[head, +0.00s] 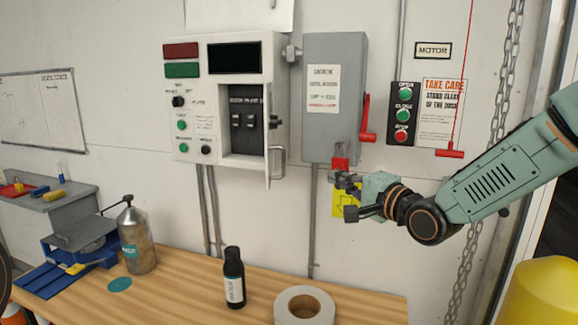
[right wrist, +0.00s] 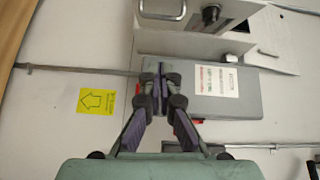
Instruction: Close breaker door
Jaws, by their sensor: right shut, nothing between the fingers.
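The breaker door (head: 268,148) stands open on the lower part of the white control panel (head: 217,130), seen nearly edge-on, with a handle (head: 281,162) at its outer edge. Breaker switches (head: 243,120) show in the recess behind it. My right gripper (head: 345,180) is to the right of the door, below the grey box, apart from the door. In the right wrist view its fingertips (right wrist: 160,82) are together and empty. My left gripper is not in view.
The grey box (head: 335,95) with a red lever (head: 367,120) hangs right of the panel. A motor button station (head: 403,112) is further right.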

